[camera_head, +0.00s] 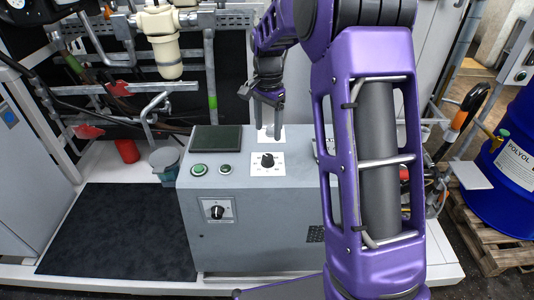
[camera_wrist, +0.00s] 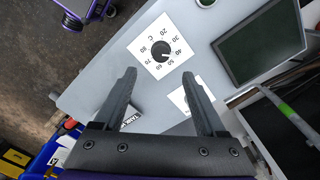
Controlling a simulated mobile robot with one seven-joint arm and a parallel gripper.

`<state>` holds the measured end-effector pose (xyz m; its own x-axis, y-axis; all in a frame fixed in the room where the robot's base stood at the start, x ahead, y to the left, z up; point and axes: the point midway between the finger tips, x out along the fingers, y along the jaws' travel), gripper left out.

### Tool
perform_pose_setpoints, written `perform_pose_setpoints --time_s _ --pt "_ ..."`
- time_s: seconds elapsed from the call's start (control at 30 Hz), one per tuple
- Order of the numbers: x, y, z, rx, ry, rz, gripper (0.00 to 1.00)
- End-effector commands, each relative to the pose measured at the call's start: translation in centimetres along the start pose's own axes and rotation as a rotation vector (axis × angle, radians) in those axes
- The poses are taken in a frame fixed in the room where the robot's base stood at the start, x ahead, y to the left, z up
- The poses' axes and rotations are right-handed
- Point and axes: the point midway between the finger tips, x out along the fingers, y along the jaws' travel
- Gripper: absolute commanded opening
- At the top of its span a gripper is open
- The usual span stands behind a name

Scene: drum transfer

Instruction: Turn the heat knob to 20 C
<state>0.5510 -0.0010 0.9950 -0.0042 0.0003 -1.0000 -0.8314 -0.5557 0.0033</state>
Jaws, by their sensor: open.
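The heat knob (camera_wrist: 162,50) is a round black knob on a white dial plate marked in °C, on the cabinet's top. A pale mark on it seems to face the 40 to 50 side; I cannot read it exactly. In the head view the knob (camera_head: 267,160) stands nearer the front edge than my gripper. My gripper (camera_head: 269,130) is open and points down above the back part of the top. In the wrist view its fingers (camera_wrist: 158,76) are apart and empty, with the knob beyond their tips, not between them.
The grey cabinet (camera_head: 255,225) also has green buttons (camera_head: 199,170), a dark screen (camera_head: 216,139) and a front knob (camera_head: 217,210). A second white plate (camera_wrist: 199,97) is partly hidden by a finger. A blue drum (camera_head: 508,165) stands at right; a dark mat (camera_head: 120,230) lies at left.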

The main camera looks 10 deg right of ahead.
Motion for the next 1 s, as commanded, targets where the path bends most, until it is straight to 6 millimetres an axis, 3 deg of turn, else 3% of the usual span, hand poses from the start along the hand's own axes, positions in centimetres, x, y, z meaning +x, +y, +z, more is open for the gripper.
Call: perform_pose_setpoints --time_s 0.3,0.5,0.93,1.0 --pt "7.0 0.0 0.0 0.000 -0.001 0.001 0.73" --pt "9.7 -0.1 -0.1 0.000 0.001 -0.001 0.73" --pt "10.7 -0.1 -0.1 0.000 0.002 -0.003 0.73" --pt "10.7 -0.1 -0.1 0.000 0.002 -0.003 0.62"
